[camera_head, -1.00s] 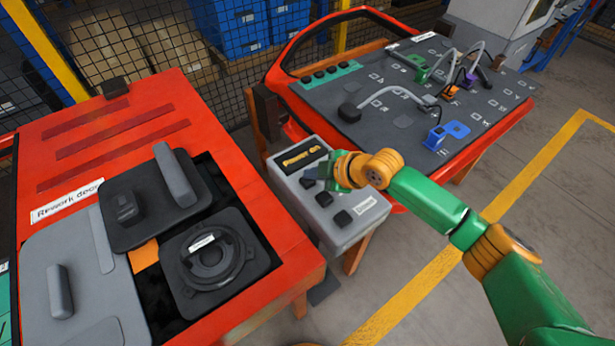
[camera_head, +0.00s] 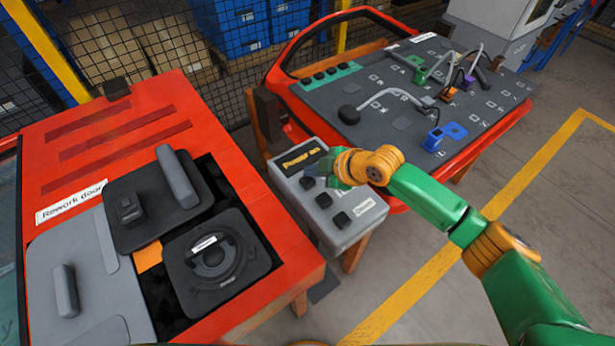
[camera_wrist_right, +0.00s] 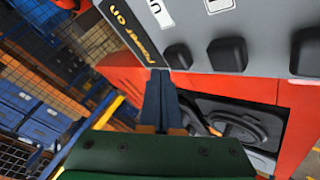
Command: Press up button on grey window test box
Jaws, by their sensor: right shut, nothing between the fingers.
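The grey window test box (camera_head: 345,236) stands between two red door panels, with a dark "Power on" display (camera_head: 303,158) and a row of black buttons (camera_head: 324,200) on its top. A "Down" label (camera_head: 364,207) lies beside the front button; the label by the rear button is hidden behind my gripper. My right gripper (camera_head: 334,171) is shut and empty at the box's right side, near the rear button. In the right wrist view its closed fingers (camera_wrist_right: 160,78) point between the display (camera_wrist_right: 130,32) and the first button (camera_wrist_right: 178,57); contact cannot be told. My left gripper is out of view.
An orange-red rework door (camera_head: 90,135) with dark parts fills the left. A second red door with a dark board (camera_head: 400,122), cables and coloured connectors lies behind the box. Blue bins (camera_head: 230,30) stand behind mesh. The floor at right is clear.

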